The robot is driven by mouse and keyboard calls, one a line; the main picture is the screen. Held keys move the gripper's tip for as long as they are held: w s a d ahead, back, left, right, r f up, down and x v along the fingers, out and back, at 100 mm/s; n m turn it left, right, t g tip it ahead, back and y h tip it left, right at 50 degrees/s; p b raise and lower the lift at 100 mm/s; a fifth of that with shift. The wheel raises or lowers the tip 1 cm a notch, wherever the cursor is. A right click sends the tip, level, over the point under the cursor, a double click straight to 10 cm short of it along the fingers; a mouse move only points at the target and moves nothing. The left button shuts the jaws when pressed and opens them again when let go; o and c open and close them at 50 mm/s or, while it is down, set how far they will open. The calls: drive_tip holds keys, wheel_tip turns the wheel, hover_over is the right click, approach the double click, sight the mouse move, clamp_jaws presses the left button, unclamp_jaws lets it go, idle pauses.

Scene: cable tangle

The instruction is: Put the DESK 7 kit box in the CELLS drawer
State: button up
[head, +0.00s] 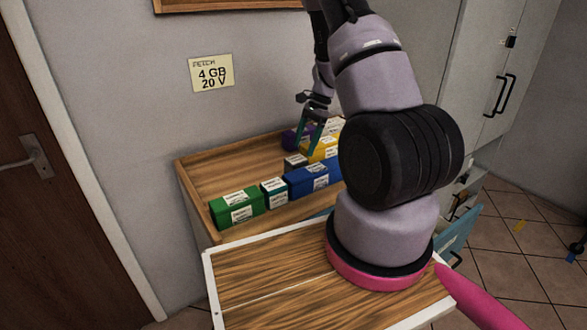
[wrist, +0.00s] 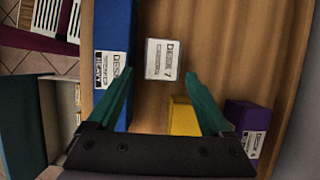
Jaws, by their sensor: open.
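The DESK 7 kit box (wrist: 165,60) stands on the wooden top behind a long blue box, its white label facing up in the wrist view. In the head view a small dark box with a white label (head: 295,162), behind the blue box, appears to be the same one. My gripper (wrist: 158,83) is open and empty, its teal fingertips either side of and short of the box in the picture. It also shows in the head view (head: 309,135) above the boxes. No CELLS label is readable; an open blue-fronted drawer (head: 458,232) shows at right, partly hidden by my arm.
The blue box (wrist: 112,50) stands close beside the kit box. A yellow box (wrist: 183,115) and a purple box (wrist: 247,122) stand nearby. The wooden top (head: 215,180) is clear at back left.

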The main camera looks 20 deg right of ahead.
sight(293, 168)
drive_tip(key=x, duration=0.9)
drive_tip(key=shift+a+f, duration=0.15)
drive_tip(key=shift+a, duration=0.25)
clamp_jaws()
wheel_tip(293, 168, up, 10)
drive_tip(key=n, duration=0.1)
drive_tip(key=a+n+g, duration=0.1)
drive_tip(key=n, duration=0.1)
drive_tip(key=shift+w+a+f, duration=0.1)
drive_tip(key=shift+w+f, duration=0.05)
drive_tip(key=shift+f, duration=0.05)
drive_tip(key=w+n+g+h, duration=0.1)
drive_tip(key=n, duration=0.3)
drive_tip(key=w+a+n+h, duration=0.1)
drive_tip(key=n+h, duration=0.1)
drive_tip(key=n, duration=0.2)
drive_tip(key=w+f+n+g+h, duration=0.1)
drive_tip(key=n, duration=0.3)
drive_tip(key=shift+a+n+g, duration=0.3)
drive_tip(key=shift+a+n, duration=0.1)
